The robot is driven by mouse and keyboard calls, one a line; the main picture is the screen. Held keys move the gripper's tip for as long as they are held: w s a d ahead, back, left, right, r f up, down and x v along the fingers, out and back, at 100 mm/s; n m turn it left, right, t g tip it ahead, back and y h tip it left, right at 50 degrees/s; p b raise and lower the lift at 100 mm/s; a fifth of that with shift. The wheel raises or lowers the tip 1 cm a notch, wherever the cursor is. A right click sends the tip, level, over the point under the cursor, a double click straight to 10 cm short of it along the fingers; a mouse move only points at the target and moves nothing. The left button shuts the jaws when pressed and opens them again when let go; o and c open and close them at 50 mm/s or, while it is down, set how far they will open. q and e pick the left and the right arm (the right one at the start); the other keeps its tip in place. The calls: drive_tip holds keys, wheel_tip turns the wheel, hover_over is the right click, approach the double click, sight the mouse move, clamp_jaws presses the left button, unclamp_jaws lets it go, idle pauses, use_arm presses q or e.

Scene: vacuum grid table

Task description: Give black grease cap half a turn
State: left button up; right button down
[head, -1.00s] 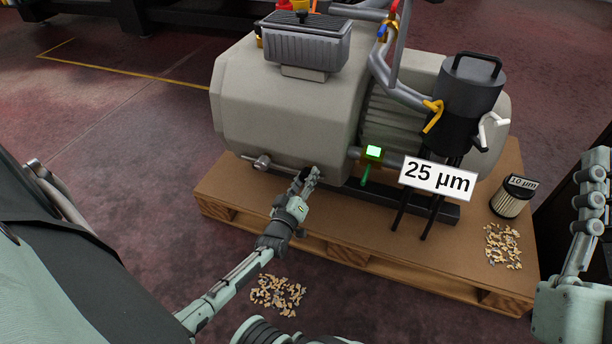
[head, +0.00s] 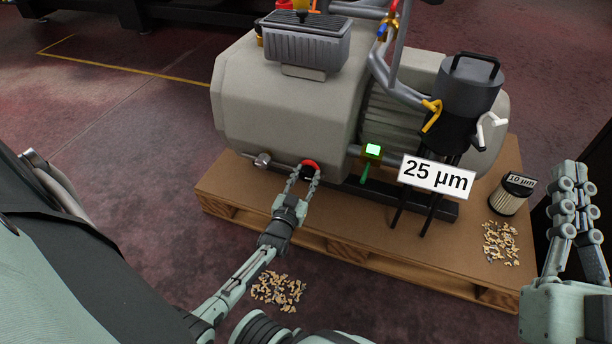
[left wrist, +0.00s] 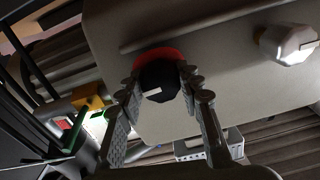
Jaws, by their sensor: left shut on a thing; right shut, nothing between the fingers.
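The black grease cap (left wrist: 159,84) sits low on the end of the grey pump (head: 280,105), with a red ring (left wrist: 158,55) behind it and a short white mark on its face. In the head view the red ring (head: 312,164) shows above my left gripper (head: 304,178). In the left wrist view my left gripper (left wrist: 163,88) has one finger on each side of the cap and is shut on it. My right gripper (head: 575,195) is at the right edge of the head view, shut and empty, away from the pump.
The pump stands on a wooden pallet (head: 235,192). A metal plug (head: 262,160) is left of the cap. A green-handled valve (head: 366,170), a 25 µm sign (head: 437,174), a black canister (head: 465,95) and a 10 µm filter (head: 510,200) are to the right. Chips (head: 278,291) lie on the floor.

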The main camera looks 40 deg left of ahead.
use_arm(q)
drive_tip(key=shift+m, duration=0.3)
idle(0.4)
drive_tip(key=o, duration=1.2)
drive_tip(key=shift+c, duration=0.2)
drive_tip(key=v, duration=1.2)
